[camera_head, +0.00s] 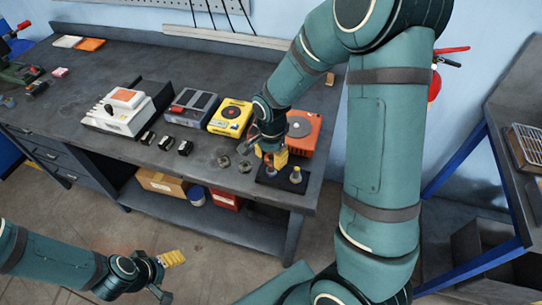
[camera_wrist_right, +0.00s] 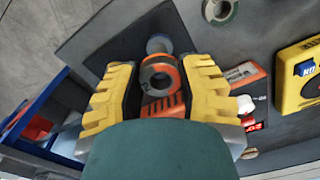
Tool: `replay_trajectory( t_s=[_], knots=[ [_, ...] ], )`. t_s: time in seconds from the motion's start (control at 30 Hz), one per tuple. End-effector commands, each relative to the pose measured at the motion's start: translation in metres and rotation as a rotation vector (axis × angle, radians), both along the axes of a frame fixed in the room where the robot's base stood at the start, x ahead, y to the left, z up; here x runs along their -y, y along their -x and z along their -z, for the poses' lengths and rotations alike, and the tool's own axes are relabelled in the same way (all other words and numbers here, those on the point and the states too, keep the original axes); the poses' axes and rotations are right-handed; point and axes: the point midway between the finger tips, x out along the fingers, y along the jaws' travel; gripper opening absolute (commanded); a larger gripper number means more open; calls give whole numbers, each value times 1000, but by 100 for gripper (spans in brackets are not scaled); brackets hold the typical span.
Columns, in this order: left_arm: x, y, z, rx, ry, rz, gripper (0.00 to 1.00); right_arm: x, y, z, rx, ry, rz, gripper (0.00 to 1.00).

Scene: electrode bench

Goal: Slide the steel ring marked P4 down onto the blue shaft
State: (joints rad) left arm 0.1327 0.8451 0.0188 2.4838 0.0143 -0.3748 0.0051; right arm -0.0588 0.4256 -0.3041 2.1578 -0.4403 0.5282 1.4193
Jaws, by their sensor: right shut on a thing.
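My right gripper (camera_head: 272,158) is over the dark base plate (camera_head: 284,184) near the bench's front right corner. A bluish round post (camera_wrist_right: 158,43), which looks like the blue shaft, shows just beyond the ring. The ring appears beside its top in this view; I cannot tell their height gap. A brass-coloured post (camera_head: 296,175) stands on the plate. My left gripper (camera_head: 168,276) is open and empty, off the bench's front.
An orange device (camera_head: 303,128) stands close behind the right gripper, with a yellow device (camera_head: 230,116) to its left. Two loose steel rings lie on the bench, one nearer (camera_head: 245,167) and one farther left (camera_head: 224,162). A white instrument (camera_head: 122,110) stands left.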

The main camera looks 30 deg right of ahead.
Motion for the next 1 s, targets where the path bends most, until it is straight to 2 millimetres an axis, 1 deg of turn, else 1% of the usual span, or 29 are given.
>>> replay_trajectory(
  t_s=[0.53, 0.97, 1.0],
  knots=[
    [0, 0, 3, 0, 0, 0, 67, 0, 0, 2, 0, 0, 0, 0],
    [0, 0, 13, 0, 0, 0, 67, -1, 0, 13, 0, -1, -1, 0],
    [0, 0, 12, 0, 0, 0, 67, 0, 0, 13, 0, -1, -1, 52]
  ],
)
